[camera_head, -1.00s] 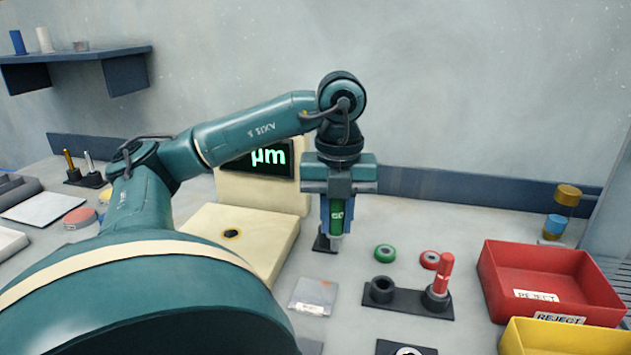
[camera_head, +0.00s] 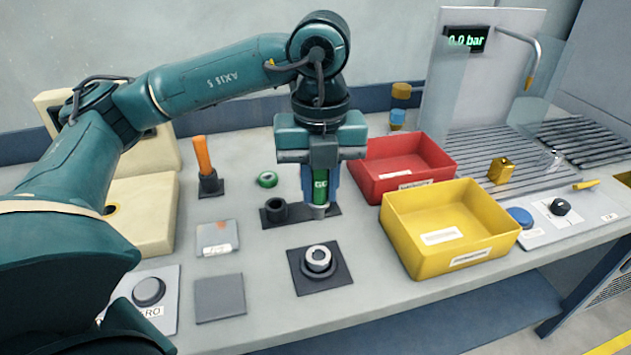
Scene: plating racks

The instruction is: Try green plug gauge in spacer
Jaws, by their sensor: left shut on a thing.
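My left gripper (camera_head: 320,188) is shut on the green plug gauge (camera_head: 320,179), marked GO. The gauge hangs upright, with its grey tip (camera_head: 319,212) pointing down. The spacer (camera_head: 318,257) is a bright metal ring, lying on a dark round seat on a black square base (camera_head: 303,283) in front of the gripper. In the picture the gauge tip is above the ring, apart from it. The black two-socket stand (camera_head: 270,224) is behind the gauge; its left socket (camera_head: 276,207) is empty. Its right socket is hidden by the gripper and gauge. My right gripper is not in view.
A yellow bin (camera_head: 432,252) and a red bin (camera_head: 394,187) stand to the right. A green ring (camera_head: 267,180) and an orange-handled tool (camera_head: 203,156) are at the back left. A grey pad (camera_head: 220,298) and a clear-topped card (camera_head: 217,239) lie left of the spacer.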

